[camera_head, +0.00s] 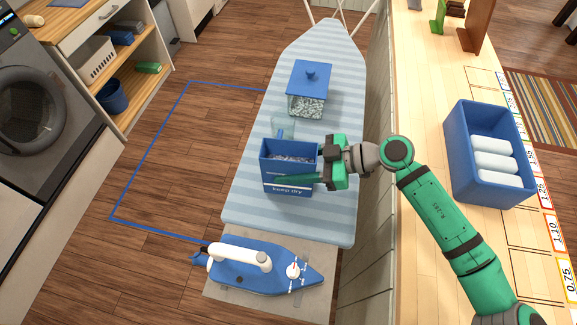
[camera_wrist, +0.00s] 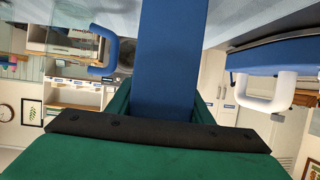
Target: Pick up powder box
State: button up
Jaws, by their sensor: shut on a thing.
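The powder box (camera_head: 287,188) is a blue, open-topped box with "keep dry" on its front and pale grains inside. It is upright at the ironing board; I cannot tell whether its base touches the board. My gripper (camera_head: 302,166) comes from the right and is shut on the box, one green finger across its front and the other largely hidden behind. In the wrist view the box (camera_wrist: 170,60) is a blue slab between the green fingers (camera_wrist: 170,110).
The striped ironing board (camera_head: 240,205) also holds a lidded clear container (camera_head: 308,88) and a clear cup with a blue handle (camera_head: 282,130) close behind the box. A blue iron (camera_head: 235,275) is in front. A blue crate (camera_head: 465,150) stands on the right counter (camera_head: 420,90).

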jog(key=r, duration=0.3)
jog(key=shift+w+d, duration=0.15)
jog(key=shift+w, duration=0.05)
jog(key=w+d+r, duration=0.9)
jog(key=w, duration=0.1)
jog(key=shift+r, duration=0.15)
dwell(0.6)
dwell(0.3)
jog(key=o, duration=0.9)
grip_shut()
